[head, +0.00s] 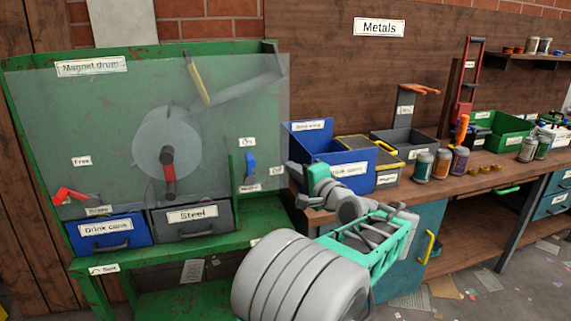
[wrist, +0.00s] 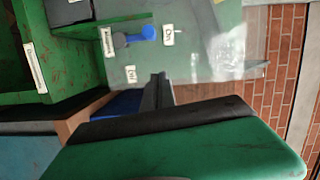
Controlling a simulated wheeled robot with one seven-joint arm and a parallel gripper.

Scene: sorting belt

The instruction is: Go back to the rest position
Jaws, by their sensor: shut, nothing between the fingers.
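My gripper (head: 298,176) is at the middle of the head view, in front of the blue drink cans bin on the bench, its fingers pointing left toward the green magnet drum machine (head: 262,205). In the wrist view its dark fingers (wrist: 158,88) are together with nothing between them. Beyond them in that view are the blue lever (wrist: 142,34) and its small labels on the machine's panel. The lever shows upright in the head view (head: 250,166). My arm hides part of the bench front.
A blue drink cans bin (head: 104,229) and a grey steel bin (head: 193,217) sit in the machine. The bench holds a blue bin (head: 310,141), jars (head: 441,164) and a green crate (head: 512,132).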

